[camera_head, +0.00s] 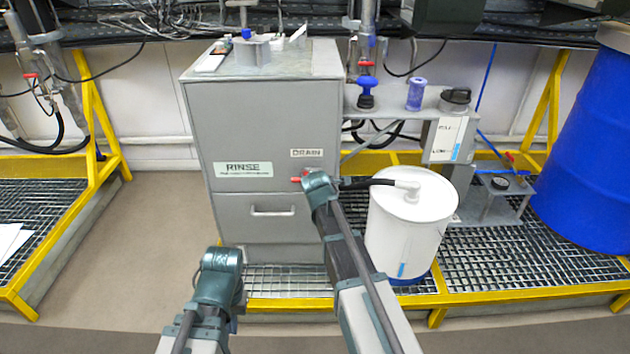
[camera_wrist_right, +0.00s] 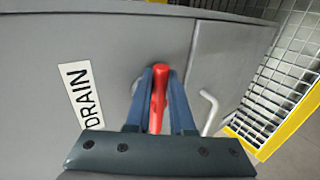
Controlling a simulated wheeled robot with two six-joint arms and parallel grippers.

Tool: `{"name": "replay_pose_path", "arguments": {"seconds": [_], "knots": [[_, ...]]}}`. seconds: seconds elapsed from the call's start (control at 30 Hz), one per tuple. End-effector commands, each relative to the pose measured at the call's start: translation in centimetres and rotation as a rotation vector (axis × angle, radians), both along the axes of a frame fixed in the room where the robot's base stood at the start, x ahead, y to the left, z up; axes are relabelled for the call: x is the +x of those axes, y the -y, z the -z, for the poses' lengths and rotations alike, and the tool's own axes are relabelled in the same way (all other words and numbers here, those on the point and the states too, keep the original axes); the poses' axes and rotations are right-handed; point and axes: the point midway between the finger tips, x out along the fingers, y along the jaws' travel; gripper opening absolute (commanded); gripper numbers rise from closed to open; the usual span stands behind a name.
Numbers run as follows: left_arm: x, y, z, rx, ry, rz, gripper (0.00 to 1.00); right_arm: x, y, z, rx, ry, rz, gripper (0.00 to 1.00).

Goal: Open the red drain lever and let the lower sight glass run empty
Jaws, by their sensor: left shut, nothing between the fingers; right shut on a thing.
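The red drain lever (camera_wrist_right: 158,98) sticks out from the grey cabinet face beside a DRAIN label (camera_wrist_right: 80,92). In the right wrist view my right gripper (camera_wrist_right: 163,95) has its two fingers shut on the lever, one on each side. In the head view the lever's red end (camera_head: 295,180) shows just left of that gripper (camera_head: 312,180). My left gripper (camera_head: 221,260) is shut and empty, low in front of the cabinet. A narrow strip with blue in it (camera_head: 402,269) shows low on the white drum. A second blue strip (camera_head: 456,151) is higher, on a grey box.
The grey RINSE cabinet (camera_head: 220,110) fills the middle. A black hose (camera_head: 365,182) joins the white drum's (camera_head: 390,235) lid. A blue drum (camera_head: 585,150) stands at the right. Yellow-edged grating (camera_head: 500,293) runs along the floor. Open floor lies at left.

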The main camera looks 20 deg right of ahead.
Motion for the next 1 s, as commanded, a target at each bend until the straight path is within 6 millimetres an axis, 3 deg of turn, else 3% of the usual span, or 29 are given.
{"name": "replay_pose_path", "arguments": {"seconds": [0.03,0.07,0.13,0.57,0.77,1.0], "knots": [[0.0,0.0,0.0,0.0,0.0,0.0,0.0,-0.2,0.0,0.1,0.004,-0.005,0.002,0.0],[0.0,0.0,0.0,0.0,0.0,0.0,0.0,-0.2,0.0,0.1,0.004,-0.005,0.002,0.25],[0.0,0.0,0.0,0.0,0.0,0.0,0.0,-0.2,0.0,0.1,0.003,-0.005,0.002,0.33],[0.0,0.0,-0.6,-0.001,0.0,0.0,0.0,-0.8,-0.2,-0.6,0.0,-0.001,0.0,0.33],[0.0,0.1,-2.3,-0.003,-0.001,-0.001,0.0,-3.0,-0.8,-2.3,0.001,-0.002,0.001,0.33],[0.0,0.1,-5.3,-0.003,-0.001,-0.001,0.0,-7.2,-1.9,-5.2,0.001,-0.003,0.0,0.33]]}}
